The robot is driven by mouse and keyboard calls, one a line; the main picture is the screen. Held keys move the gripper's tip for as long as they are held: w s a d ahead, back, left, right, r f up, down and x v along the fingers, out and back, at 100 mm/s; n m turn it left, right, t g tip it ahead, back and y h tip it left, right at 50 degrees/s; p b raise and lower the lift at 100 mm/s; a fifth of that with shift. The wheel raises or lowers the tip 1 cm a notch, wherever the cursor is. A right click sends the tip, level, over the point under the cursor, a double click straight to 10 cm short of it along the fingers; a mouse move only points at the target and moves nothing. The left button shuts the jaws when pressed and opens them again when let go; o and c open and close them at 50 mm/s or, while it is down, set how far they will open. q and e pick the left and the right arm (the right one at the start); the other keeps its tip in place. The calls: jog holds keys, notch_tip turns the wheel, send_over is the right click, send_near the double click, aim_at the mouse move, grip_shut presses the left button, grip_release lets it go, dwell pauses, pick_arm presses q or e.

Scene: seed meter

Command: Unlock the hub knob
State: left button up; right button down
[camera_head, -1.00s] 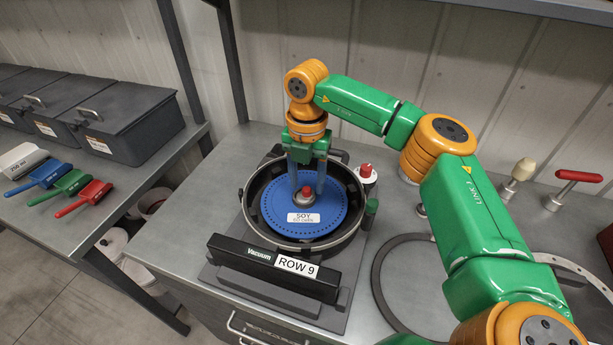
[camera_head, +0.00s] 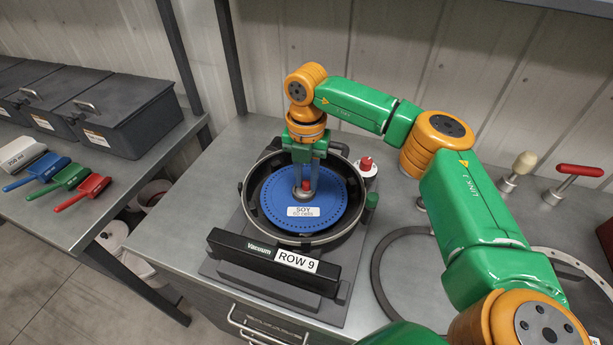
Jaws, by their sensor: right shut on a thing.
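The seed meter's round black housing (camera_head: 252,222) stands on the bench with a blue seed disc (camera_head: 334,203) inside, labelled SOY. The hub knob (camera_head: 306,187), with a red top and a grey base, sits at the disc's centre. My right gripper (camera_head: 305,182) comes down from above, with its two fingers on either side of the knob and shut on it. The fingers partly hide the knob, so I cannot tell which way it is turned. My left gripper is not in view.
A black vacuum bar (camera_head: 230,248) marked ROW 9 lies in front of the housing. A red-topped canister (camera_head: 366,167) stands at its right. A dark ring (camera_head: 378,290) and a red T-handle tool (camera_head: 578,171) are farther right. Scoops and grey bins (camera_head: 125,115) occupy the left table.

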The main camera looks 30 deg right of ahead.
aim_at(306, 182)
jog(key=n, duration=0.4)
jog(key=shift+n, duration=0.4)
jog(key=n, duration=0.8)
jog(key=shift+n, duration=2.2)
jog(key=c, duration=0.7)
grip_release()
notch_tip(306, 182, up, 7)
jog(key=shift+a+r+b, duration=0.1)
jog(key=shift+b, duration=0.5)
